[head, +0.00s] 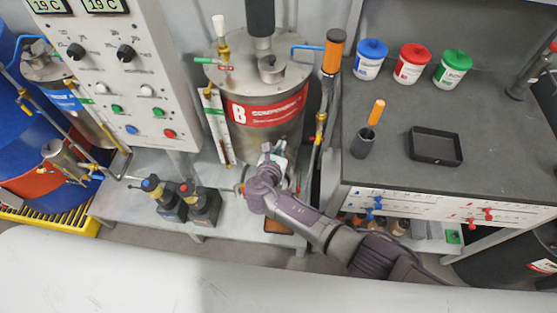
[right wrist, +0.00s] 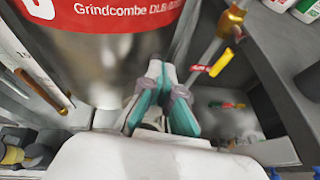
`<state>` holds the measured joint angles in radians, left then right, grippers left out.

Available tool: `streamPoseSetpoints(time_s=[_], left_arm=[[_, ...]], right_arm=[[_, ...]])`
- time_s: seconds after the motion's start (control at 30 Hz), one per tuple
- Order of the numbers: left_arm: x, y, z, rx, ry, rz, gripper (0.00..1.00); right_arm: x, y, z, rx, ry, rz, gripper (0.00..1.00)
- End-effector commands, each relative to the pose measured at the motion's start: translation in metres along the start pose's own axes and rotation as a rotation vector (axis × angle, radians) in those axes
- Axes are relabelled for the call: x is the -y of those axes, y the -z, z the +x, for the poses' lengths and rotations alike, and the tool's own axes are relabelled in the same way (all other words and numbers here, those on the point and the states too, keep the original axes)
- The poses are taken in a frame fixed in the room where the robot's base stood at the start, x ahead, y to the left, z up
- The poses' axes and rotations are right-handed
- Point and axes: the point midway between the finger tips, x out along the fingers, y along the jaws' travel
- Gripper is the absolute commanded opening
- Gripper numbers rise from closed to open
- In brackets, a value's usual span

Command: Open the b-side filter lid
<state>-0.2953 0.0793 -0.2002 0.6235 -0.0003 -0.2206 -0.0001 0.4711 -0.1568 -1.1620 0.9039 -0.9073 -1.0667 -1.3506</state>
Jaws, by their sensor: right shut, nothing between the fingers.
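The steel tank with the red B label (head: 268,112) stands at the centre of the head view. Its lower wall (right wrist: 100,60) fills the upper left of the right wrist view. My right gripper (head: 274,152) is in front of the tank's lower part, below the label. In the right wrist view its teal-padded fingers (right wrist: 162,70) meet at the tips, shut and empty. I cannot make out the B-side filter lid; the gripper and arm hide part of the piping under the tank. My left gripper is not in view.
A pipe with a yellow-handled valve (right wrist: 220,62) runs right of the fingers. Two small pumps (head: 185,203) stand left of my arm. The dark workbench (head: 480,140) is at right, bearing cups, a tray (head: 436,160) and jars. The control panel (head: 130,80) stands left.

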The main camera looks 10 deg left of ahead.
Motion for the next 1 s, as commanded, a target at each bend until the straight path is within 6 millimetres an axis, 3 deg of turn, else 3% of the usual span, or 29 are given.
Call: streamPoseSetpoints(time_s=[0.4, 1.0], left_arm=[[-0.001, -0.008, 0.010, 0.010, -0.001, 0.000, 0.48], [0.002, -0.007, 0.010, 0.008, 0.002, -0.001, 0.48]], right_arm=[[-0.004, -0.010, 0.021, 0.000, -0.001, 0.000, 0.00], [-0.005, -0.011, 0.021, 0.000, -0.002, 0.001, 0.00]])
